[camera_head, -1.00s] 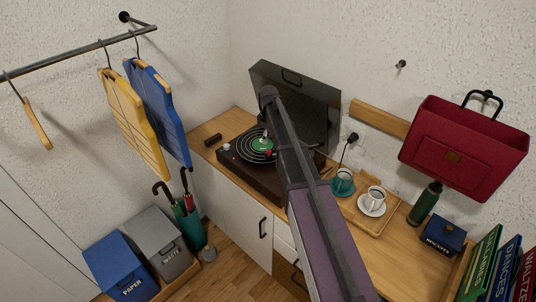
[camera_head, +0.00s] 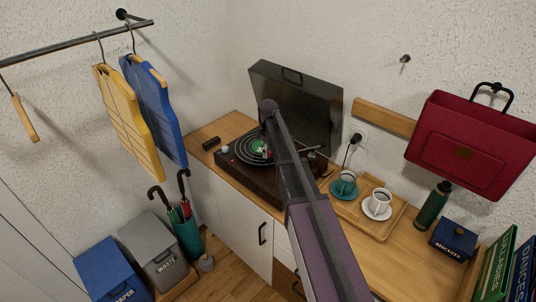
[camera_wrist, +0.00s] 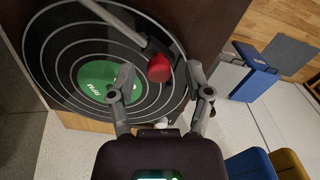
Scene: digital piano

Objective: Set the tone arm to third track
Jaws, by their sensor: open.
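The black record (camera_wrist: 57,65) has pale rings and a green label (camera_wrist: 92,74); it sits on the dark brown turntable (camera_head: 262,184) with its lid raised. The grey tone arm (camera_wrist: 118,24) reaches across the record in the wrist view and ends in a red head (camera_wrist: 159,68) over the rings, to the right of the label. I cannot tell which track it is over. My gripper (camera_wrist: 160,80) is open, with one finger on each side of the red head in the picture; contact is not clear. In the head view my arm hides most of the gripper.
The raised dark lid (camera_head: 296,98) stands behind the turntable. A wooden tray (camera_head: 373,222) with a teal cup (camera_head: 344,184) and a white cup (camera_head: 380,201) is to the right. A dark block (camera_head: 211,143) lies at the left. The floor in front is partly clear.

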